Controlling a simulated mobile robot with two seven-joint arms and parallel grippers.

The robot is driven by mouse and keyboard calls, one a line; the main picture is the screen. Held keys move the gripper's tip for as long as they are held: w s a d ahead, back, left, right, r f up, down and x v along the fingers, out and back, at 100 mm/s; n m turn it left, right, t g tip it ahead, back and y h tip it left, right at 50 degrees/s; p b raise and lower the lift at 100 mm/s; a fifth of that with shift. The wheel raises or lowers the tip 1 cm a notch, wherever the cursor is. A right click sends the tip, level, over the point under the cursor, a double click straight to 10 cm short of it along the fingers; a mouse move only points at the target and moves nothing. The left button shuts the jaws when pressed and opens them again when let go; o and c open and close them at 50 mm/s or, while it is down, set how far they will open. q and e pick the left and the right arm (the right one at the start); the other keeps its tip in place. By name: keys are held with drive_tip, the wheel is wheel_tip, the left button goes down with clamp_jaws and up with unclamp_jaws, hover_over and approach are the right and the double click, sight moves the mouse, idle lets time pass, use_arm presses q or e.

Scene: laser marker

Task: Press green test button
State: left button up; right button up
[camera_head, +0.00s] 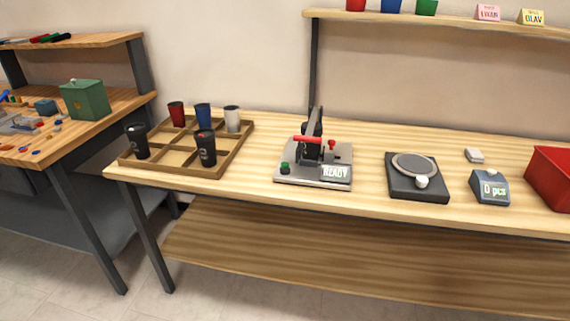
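A laser marker (315,153) stands on the wooden workbench, with a grey base plate, a dark upright arm and a red horizontal handle. A green button (285,167) sits at the front left of its base. A small display reading "READY" (335,172) is at the front right of the base. Neither of my grippers is in view, and nothing touches the green button.
A wooden divided tray (180,168) with several cups stands left of the marker. A dark round-topped device (417,176), a counter reading "0 pcs" (490,188) and a red bin (550,178) are to the right. A shelf (450,22) runs above. The bench front is clear.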

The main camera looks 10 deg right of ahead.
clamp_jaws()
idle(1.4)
